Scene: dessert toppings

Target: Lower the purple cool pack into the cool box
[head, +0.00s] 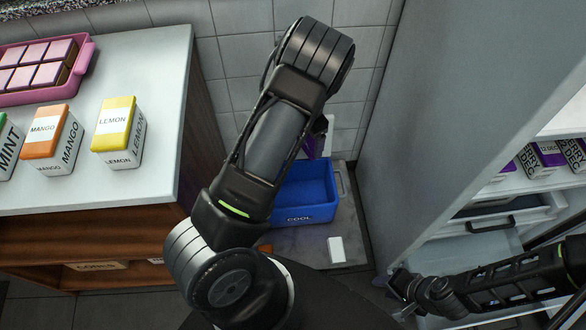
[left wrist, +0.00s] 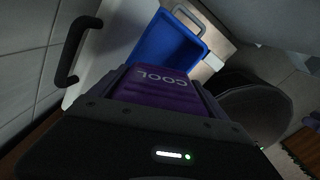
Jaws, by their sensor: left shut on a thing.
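The blue cool box (head: 306,196), marked COOL, stands open on a grey slab behind my left arm, which covers part of it. It also shows in the left wrist view (left wrist: 152,46), beyond the pack. My left gripper (head: 316,140) is mostly hidden behind its own arm. It is shut on the purple cool pack (head: 311,149). The left wrist view shows the pack (left wrist: 150,97), with COOL written on it, between the fingers. The pack is held above the box, near its back edge. My right gripper (head: 396,287) is low at the right, its jaws unclear.
A small white block (head: 336,249) lies in front of the box. A counter (head: 160,75) at left holds mint, mango and lemon cartons and a pink tray (head: 85,62). A tall grey cabinet (head: 430,110) stands close at right, with boxes on its shelf. A tiled wall is behind.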

